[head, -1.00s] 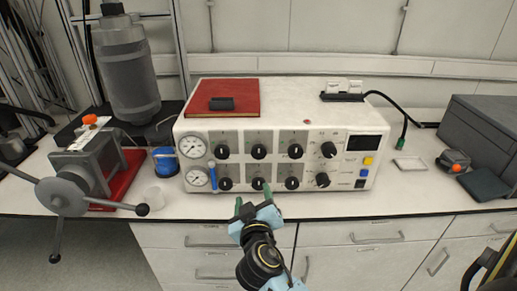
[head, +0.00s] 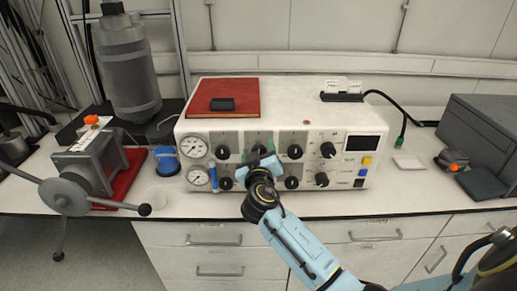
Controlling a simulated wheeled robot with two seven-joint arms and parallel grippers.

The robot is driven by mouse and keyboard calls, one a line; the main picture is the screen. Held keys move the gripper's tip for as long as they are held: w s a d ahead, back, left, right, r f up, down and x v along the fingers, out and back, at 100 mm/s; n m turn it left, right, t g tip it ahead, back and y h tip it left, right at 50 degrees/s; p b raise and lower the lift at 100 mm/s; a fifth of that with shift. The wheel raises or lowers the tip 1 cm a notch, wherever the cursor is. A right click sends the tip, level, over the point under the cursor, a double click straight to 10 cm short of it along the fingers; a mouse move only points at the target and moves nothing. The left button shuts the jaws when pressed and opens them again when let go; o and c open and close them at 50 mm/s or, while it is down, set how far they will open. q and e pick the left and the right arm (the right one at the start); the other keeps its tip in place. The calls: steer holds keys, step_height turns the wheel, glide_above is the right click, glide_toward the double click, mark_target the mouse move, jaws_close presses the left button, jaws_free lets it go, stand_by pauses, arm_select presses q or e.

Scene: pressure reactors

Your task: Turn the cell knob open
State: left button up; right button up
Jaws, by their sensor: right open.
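The white control box (head: 290,92) stands on the bench with two rows of black knobs on its front. The labels are too small to read, so I cannot tell which one is the cell knob. My gripper and wrist hide the lower middle knob. The upper left knob (head: 222,152) and upper right knob (head: 295,151) are in plain view. My left gripper is not in view.
Two gauges (head: 193,146) sit at the box's left end, beside a blue-handled tool. A red book (head: 222,98) lies on top. A clamp with a handwheel (head: 64,197) stands at the left, a grey case (head: 487,125) at the right. The bench front edge is largely clear.

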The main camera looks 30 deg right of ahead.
steer(key=shift+w+d, duration=0.15)
steer(key=shift+w, duration=0.05)
steer(key=c, duration=1)
steer(key=shift+o, duration=0.2)
